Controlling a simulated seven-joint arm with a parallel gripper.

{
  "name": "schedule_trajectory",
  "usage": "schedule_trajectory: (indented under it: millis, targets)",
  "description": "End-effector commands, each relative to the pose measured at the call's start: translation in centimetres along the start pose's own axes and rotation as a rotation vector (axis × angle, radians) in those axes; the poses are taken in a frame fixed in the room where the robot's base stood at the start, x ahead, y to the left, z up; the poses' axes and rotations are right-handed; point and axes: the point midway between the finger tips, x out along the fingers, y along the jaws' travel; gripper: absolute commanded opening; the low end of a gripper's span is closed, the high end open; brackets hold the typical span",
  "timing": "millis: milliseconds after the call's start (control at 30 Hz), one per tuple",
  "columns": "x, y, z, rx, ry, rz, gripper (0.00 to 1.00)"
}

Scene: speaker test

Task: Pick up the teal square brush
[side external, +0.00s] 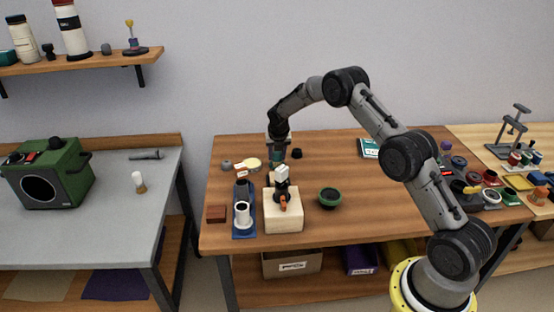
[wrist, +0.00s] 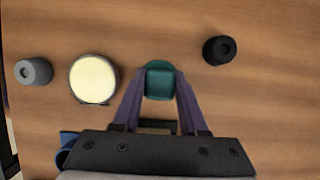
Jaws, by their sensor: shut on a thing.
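The teal square brush (wrist: 160,80) is between the two fingertips of my gripper (wrist: 161,78) in the wrist view. The fingers are shut on it, one on each side, and its square top faces the camera. In the side external view my gripper (side external: 278,154) points down over the back left part of the wooden table. The brush is small and mostly covered by the gripper there. I cannot tell whether its underside touches the table.
A cream round disc (wrist: 94,79) and a grey knob (wrist: 33,71) lie left of the brush; a black knob (wrist: 219,50) lies right. Nearer the front stand a blue tray (side external: 244,232), a wooden block (side external: 284,220) and a green bowl (side external: 329,197). The table's middle is clear.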

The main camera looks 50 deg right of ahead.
Motion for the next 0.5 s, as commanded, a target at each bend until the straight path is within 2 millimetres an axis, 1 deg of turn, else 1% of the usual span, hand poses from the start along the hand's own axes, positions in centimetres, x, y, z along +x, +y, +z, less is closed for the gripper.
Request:
schedule_trajectory:
  millis: [33, 100, 133, 500]
  targets:
    - [0.00, -0.01, -0.01, 0.000, 0.000, 0.000, 0.14]
    - [0.00, -0.01, -0.01, 0.000, 0.000, 0.000, 0.02]
    - [0.00, -0.01, -0.01, 0.000, 0.000, 0.000, 0.00]
    - [-0.25, 0.01, 0.13, 0.000, -0.001, 0.000, 0.00]
